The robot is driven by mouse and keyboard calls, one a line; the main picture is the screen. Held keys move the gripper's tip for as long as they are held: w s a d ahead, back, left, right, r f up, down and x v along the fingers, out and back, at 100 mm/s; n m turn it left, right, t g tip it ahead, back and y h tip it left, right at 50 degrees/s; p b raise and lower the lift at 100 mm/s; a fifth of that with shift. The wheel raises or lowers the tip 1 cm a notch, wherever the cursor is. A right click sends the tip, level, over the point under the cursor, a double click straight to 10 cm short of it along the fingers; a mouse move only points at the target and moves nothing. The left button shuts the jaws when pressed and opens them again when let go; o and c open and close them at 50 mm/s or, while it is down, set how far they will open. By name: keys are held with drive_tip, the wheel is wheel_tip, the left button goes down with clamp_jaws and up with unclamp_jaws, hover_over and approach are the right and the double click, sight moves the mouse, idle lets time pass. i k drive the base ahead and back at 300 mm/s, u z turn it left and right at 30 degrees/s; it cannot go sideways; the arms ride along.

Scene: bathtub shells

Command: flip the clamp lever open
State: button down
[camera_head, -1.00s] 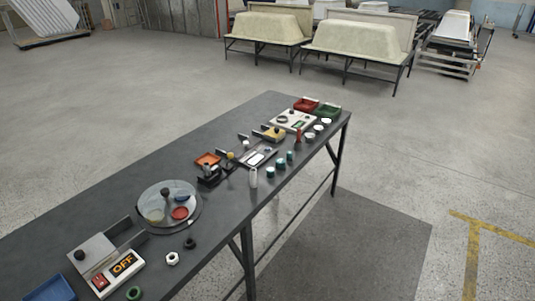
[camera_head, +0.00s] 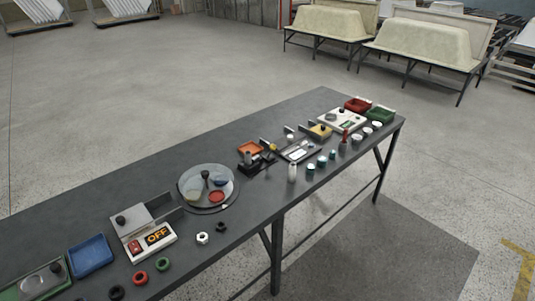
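A small dark device (camera_head: 257,162) with an upright part stands on the bench, just in front of an orange tray (camera_head: 250,148). It looks like the clamp, but it is too small to make out its lever or tell how the lever lies. My gripper is not in view.
A long dark bench (camera_head: 110,194) runs from lower left to upper right. The floor (camera_head: 150,90) behind is clear.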

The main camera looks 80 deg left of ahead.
sight(273, 146)
drive_tip(key=u, duration=3.5)
drive_tip(key=i, duration=1.05)
